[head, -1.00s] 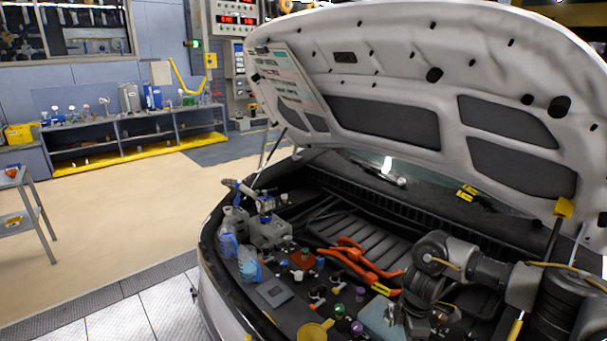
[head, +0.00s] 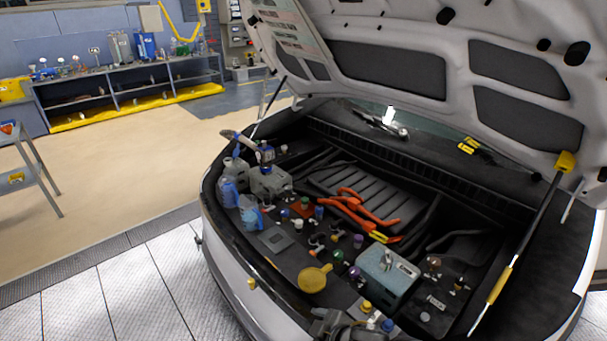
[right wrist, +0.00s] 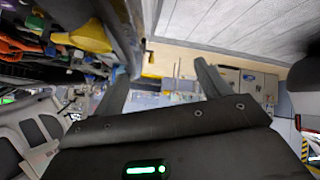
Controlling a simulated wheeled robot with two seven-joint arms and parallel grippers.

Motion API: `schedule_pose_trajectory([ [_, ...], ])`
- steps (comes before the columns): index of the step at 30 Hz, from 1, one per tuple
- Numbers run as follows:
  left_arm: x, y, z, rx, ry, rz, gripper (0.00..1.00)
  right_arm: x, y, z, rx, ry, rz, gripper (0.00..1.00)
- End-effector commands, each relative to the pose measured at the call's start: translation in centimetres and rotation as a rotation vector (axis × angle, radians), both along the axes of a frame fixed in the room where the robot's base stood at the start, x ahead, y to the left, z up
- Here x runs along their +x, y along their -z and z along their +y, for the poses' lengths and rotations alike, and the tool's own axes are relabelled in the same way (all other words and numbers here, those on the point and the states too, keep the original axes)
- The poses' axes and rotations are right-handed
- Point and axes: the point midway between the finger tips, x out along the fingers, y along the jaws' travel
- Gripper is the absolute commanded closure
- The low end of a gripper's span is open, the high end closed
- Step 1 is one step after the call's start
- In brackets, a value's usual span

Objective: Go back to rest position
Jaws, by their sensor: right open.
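My right gripper (right wrist: 161,70) shows in the right wrist view with its two dark fingers wide apart. Nothing is between them, and open room shows beyond. In the head view a dark grey part at the bottom edge, right of the middle, looks like a piece of my right arm; the fingers cannot be made out there. My left gripper is in neither view. The car (head: 226,271) stands in front of me with its hood (head: 390,72) raised and its engine bay exposed.
A prop rod (head: 520,245) stands at the right. Free floor lies left of the car, before a workbench (head: 130,90).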

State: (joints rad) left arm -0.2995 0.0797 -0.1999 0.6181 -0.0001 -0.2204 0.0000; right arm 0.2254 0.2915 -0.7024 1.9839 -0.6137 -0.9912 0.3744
Motion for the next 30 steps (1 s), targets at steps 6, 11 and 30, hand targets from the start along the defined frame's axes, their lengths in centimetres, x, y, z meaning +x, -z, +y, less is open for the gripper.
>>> schedule_pose_trajectory([
  [6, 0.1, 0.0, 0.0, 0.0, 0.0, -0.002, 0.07, -5.8, 1.1, -9.0, 0.025, 0.434, 0.181, 0.24],
  [11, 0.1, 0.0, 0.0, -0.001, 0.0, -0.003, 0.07, -10.4, 2.2, -14.6, -0.009, 0.634, 0.311, 0.24],
  [30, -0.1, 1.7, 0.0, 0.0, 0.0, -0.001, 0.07, -19.5, 10.0, -22.8, -0.102, 0.921, 0.579, 0.24],
])
